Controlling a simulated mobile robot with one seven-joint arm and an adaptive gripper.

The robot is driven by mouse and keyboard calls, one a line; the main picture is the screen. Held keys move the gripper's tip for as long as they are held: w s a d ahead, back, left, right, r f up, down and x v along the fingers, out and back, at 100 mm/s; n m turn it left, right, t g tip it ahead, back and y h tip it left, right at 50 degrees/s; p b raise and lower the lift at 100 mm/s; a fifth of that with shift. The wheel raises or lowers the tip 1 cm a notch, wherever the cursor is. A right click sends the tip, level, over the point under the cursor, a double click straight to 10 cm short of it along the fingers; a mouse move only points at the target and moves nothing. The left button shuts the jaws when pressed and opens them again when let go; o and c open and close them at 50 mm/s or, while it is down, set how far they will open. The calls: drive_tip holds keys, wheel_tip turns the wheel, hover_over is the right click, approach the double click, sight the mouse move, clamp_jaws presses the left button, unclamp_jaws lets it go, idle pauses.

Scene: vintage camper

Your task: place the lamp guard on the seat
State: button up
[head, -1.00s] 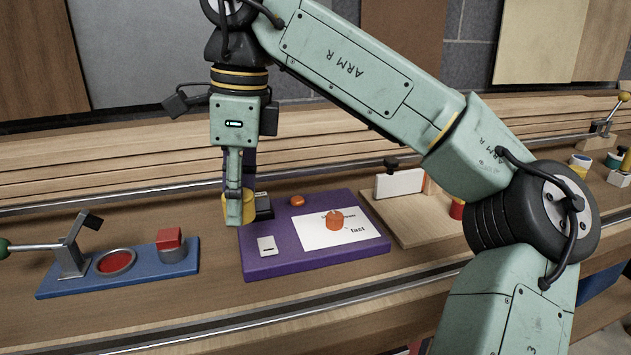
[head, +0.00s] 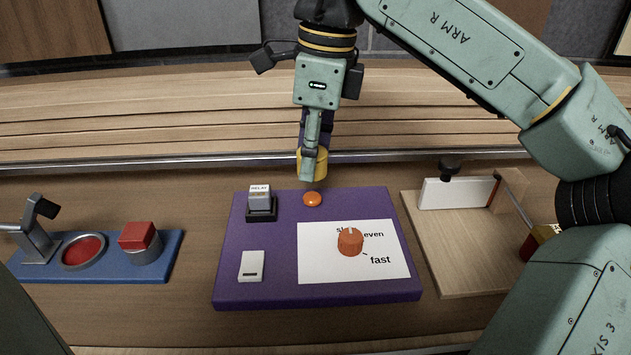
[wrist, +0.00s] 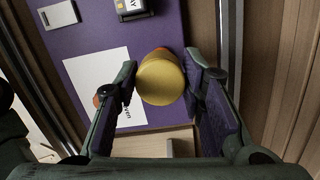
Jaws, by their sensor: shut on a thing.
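The lamp guard appears to be the yellow cylinder (head: 322,164) held in my gripper (head: 310,172). In the wrist view the yellow cylinder (wrist: 162,82) sits between the two fingers of my gripper (wrist: 161,85), which are shut on it. In the head view it is just behind the back edge of the purple board (head: 290,290), apparently raised, near a small orange dome (head: 312,199). In the wrist view it covers most of an orange piece behind it. No part is marked as the seat, so I cannot tell which it is.
The board carries a relay block (head: 260,198), a white switch (head: 251,266), and an orange knob (head: 350,241) on a white card (head: 325,268). A blue board (head: 160,265) stands left, and a wooden fixture (head: 450,245) right. A metal rail (head: 200,161) runs behind.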

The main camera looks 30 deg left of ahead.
sight(310, 196)
drive_tip(key=shift+f, duration=2.7)
drive_tip(key=shift+f, duration=0.2)
drive_tip(key=o, duration=0.9)
drive_tip(key=shift+o, duration=0.2)
drive_tip(key=shift+r, duration=0.1)
drive_tip(key=r, duration=0.8)
drive_tip(key=d+r, duration=0.1)
drive_tip(key=r, duration=0.3)
drive_tip(key=shift+w+d+r, duration=0.1)
drive_tip(key=shift+w, duration=0.3)
